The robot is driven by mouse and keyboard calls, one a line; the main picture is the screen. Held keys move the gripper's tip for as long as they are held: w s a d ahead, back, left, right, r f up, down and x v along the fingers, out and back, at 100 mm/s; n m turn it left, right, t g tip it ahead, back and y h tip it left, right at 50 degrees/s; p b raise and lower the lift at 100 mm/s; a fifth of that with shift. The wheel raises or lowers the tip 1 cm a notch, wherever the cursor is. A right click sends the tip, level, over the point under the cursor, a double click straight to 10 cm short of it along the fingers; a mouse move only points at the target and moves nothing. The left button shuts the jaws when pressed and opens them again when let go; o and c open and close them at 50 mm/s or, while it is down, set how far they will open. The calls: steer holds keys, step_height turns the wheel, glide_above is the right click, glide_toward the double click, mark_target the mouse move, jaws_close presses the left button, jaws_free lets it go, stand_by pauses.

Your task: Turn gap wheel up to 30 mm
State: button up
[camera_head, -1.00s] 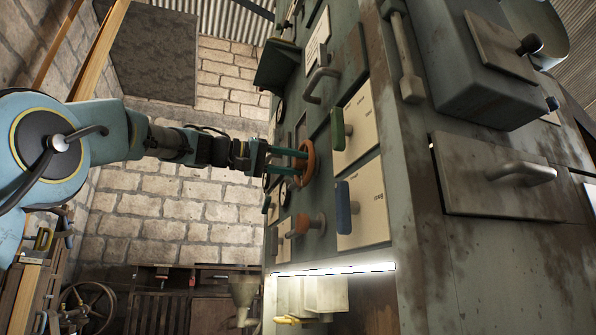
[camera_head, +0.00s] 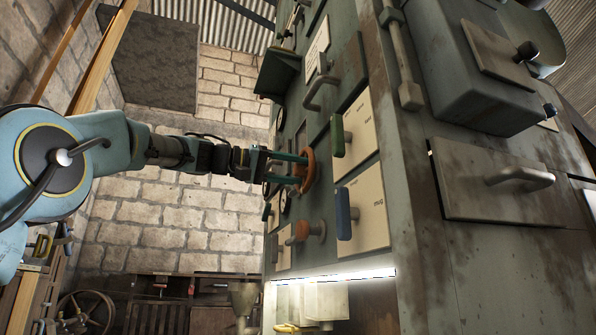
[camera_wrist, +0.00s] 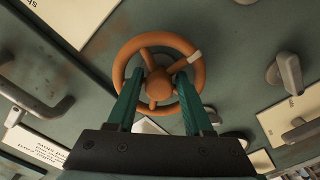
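The orange handwheel (camera_head: 309,170) is mounted on the green machine panel. In the wrist view the wheel (camera_wrist: 122,63) shows its rim, hub, spokes and a pale mark at the upper right of the rim. My gripper (camera_head: 298,169) is at the wheel. In the wrist view its two green fingers (camera_wrist: 158,78) stand apart, with the hub and lower spoke between them. The fingertips overlap the inside of the rim. Whether they touch the spokes or rim is not clear. No gap reading in millimetres is legible.
A green-handled lever (camera_head: 338,136), a blue-handled lever (camera_head: 344,213) and a smaller orange knob (camera_head: 302,230) stick out near the wheel. A grey bar handle (camera_head: 318,92) is above it. A lit strip (camera_head: 335,276) runs below the panel. Open space lies left of the machine.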

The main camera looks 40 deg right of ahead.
steer(key=shift+a, duration=0.1)
steer(key=v, duration=1)
steer(key=shift+w+a, duration=0.15)
steer(key=shift+a, duration=0.15)
stand_by(1.7)
